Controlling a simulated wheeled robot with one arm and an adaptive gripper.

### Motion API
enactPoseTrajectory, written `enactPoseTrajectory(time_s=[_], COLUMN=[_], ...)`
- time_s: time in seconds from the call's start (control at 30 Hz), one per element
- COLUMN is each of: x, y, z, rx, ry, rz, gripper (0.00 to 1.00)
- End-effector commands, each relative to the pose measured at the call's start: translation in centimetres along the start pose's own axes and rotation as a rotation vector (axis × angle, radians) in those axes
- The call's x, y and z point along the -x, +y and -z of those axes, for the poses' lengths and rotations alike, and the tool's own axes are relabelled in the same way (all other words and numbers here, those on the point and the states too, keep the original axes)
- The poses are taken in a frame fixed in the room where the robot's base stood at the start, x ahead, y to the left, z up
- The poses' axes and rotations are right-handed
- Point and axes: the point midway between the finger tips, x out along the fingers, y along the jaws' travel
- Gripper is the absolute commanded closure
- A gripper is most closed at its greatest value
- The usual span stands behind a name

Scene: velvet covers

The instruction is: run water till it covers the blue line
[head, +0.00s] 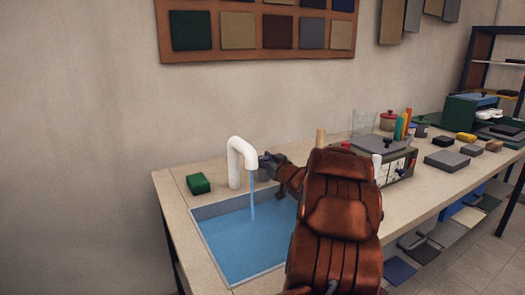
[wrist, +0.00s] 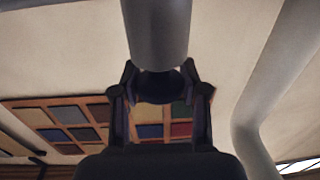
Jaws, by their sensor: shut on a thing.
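A white tap (head: 236,160) with a curved spout stands behind the sink basin (head: 222,206). A stream of water (head: 252,205) falls from its spout. Blue water (head: 248,250) spreads across the basin. I cannot make out a separate blue line on its walls. My gripper (head: 266,161) is beside the tap, just right of the spout. In the wrist view my gripper (wrist: 160,95) is shut on a dark rounded knob (wrist: 159,84) at the end of a grey cylinder (wrist: 157,35). The pale tap pipe (wrist: 270,85) bends along the right there.
A green block (head: 198,184) sits on the counter left of the tap. A grey-topped device (head: 382,146), jars and several small blocks stand to the right. A framed board of colour swatches (head: 257,28) hangs on the wall. My arm hides the basin's right side.

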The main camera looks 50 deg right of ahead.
Motion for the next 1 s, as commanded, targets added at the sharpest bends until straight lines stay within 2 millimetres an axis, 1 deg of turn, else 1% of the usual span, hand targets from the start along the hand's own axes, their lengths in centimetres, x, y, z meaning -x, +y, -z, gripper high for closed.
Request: enactPoseTrajectory(time_s=[0.03,0.1,0.6,1.0], x=[0.03,0.04,0.14,0.19], y=[0.19,0.17,0.19,0.07], z=[0.59,0.71,0.41,0.16], rx=[-0.001,-0.002,-0.004,-0.005], ry=[-0.001,0.002,0.004,0.005], rz=[0.008,0.026,0.145,0.155], gripper=[0.91,0.91,0.91,0.91])
